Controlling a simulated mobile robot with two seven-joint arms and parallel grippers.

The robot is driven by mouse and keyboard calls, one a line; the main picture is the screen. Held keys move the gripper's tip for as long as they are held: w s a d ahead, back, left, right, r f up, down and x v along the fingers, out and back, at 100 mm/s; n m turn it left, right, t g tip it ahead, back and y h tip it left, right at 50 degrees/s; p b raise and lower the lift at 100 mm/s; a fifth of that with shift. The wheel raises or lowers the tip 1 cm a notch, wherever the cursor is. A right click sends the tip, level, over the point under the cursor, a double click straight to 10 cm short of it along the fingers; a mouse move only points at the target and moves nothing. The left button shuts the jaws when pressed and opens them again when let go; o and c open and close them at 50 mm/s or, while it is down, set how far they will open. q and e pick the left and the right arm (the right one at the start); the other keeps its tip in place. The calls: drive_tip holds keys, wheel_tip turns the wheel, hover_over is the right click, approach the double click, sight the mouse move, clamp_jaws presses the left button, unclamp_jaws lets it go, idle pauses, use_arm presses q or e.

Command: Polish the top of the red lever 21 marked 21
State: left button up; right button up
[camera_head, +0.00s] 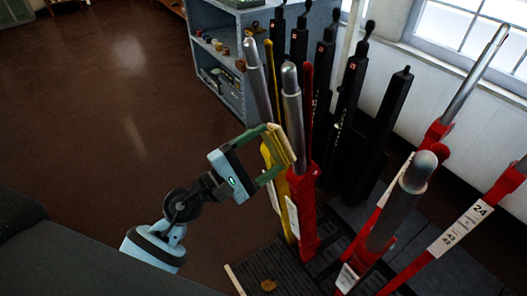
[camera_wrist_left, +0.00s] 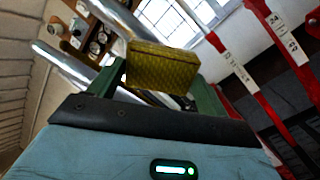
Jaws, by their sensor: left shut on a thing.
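Several red levers with bare metal handles stand in the frame. One red lever (camera_head: 303,200) has a silver handle (camera_head: 292,105) and a white label too small to read, so I cannot tell whether it is 21. My left gripper (camera_head: 279,148) is shut on a yellow textured block (camera_wrist_left: 162,68), like a sponge or folded cloth. In the head view the block (camera_head: 280,147) is beside this lever, below its handle top; I cannot tell whether they touch. The wrist view shows two silver handles just beyond the block. My right gripper is not in view.
A yellow lever (camera_head: 279,185) stands close by the gripper. Several black levers (camera_head: 348,95) rise behind. A red lever marked 24 (camera_head: 460,228) leans at the right; another thick silver handle (camera_head: 407,203) is in front. A grey shelf (camera_head: 215,65) stands behind. The brown floor at left is clear.

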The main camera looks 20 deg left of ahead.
sight(268, 137)
use_arm(q)
drive_tip(key=shift+x, duration=0.75)
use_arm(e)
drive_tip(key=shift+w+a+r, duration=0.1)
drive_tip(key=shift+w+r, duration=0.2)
use_arm(q)
drive_tip(key=shift+r, duration=0.15)
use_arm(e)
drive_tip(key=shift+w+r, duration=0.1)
use_arm(q)
drive_tip(key=shift+s+a+r+p, duration=0.1)
drive_tip(key=shift+r+p, duration=0.4)
drive_tip(key=shift+s+a+r+p, duration=0.1)
drive_tip(key=shift+r+p, duration=0.35)
drive_tip(key=shift+r, duration=0.1)
drive_tip(key=shift+s+a+r+p, duration=0.1)
drive_tip(key=shift+s+r+p, duration=0.1)
drive_tip(key=shift+r+p, duration=0.45)
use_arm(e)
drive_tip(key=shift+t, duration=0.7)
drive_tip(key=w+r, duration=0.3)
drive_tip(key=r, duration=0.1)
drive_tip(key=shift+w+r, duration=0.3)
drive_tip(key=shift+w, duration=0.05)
